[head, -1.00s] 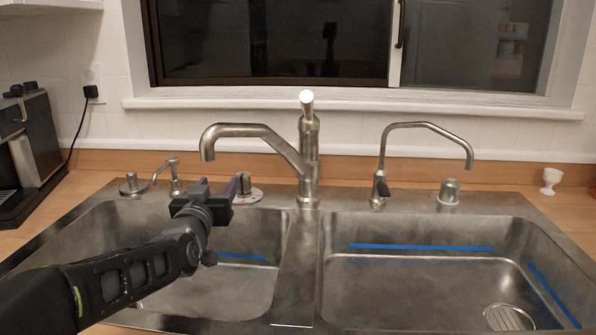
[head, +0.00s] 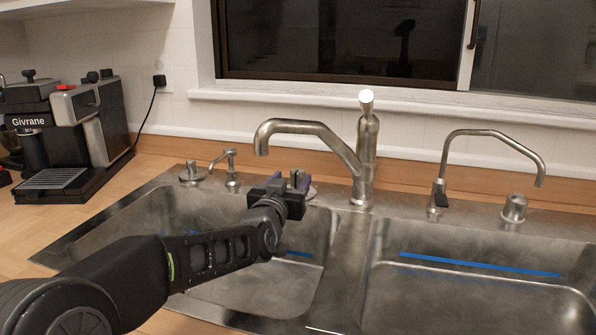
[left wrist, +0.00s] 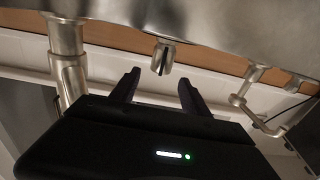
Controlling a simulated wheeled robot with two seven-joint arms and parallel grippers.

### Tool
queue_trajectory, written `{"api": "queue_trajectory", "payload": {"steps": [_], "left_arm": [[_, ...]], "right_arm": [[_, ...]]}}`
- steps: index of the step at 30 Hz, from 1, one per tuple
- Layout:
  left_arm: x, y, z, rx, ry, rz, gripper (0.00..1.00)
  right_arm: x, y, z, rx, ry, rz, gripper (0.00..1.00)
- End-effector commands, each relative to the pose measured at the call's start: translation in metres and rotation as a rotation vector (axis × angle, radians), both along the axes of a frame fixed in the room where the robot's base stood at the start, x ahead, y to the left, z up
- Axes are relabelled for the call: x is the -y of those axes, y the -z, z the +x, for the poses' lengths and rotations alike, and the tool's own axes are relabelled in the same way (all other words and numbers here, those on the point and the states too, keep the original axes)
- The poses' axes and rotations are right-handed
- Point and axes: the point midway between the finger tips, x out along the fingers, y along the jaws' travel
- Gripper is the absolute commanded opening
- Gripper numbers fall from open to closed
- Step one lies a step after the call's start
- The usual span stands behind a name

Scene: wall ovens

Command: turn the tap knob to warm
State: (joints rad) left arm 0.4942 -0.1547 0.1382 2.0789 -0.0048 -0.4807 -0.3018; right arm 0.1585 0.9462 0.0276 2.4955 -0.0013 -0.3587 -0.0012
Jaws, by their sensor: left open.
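The tap knob (head: 297,177) is a small metal knob on a pale round base, on the sink's back ledge left of the main tap (head: 366,150). In the head view my left gripper (head: 291,182) is in front of it and hides much of it. In the left wrist view, which looks upside down, the knob (left wrist: 162,57) has a dark slot. It lies just beyond the tips of my left gripper (left wrist: 157,84), roughly in line with the gap. The fingers are apart and empty, and I see no contact. My right gripper is not in view.
The tap's spout arches above and left of my gripper. A small soap spout (head: 231,168) stands to the left, and a thin tap (head: 440,180) to the right. A coffee machine (head: 65,130) is at far left. Both sink basins look empty.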

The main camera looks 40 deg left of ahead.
Motion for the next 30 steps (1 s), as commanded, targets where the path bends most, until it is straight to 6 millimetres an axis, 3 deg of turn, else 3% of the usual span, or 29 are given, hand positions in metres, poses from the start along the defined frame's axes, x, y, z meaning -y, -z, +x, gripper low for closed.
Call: {"api": "queue_trajectory", "payload": {"steps": [12,22,30], "left_arm": [[-0.021,0.000,0.054,-0.001,0.000,-0.001,0.55],[-0.023,0.000,0.058,0.000,0.001,0.000,0.55],[-0.022,0.000,0.058,0.000,0.001,0.000,0.33]], "right_arm": [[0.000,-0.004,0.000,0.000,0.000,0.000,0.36],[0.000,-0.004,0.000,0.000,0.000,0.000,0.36],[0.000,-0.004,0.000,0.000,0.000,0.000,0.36]]}}
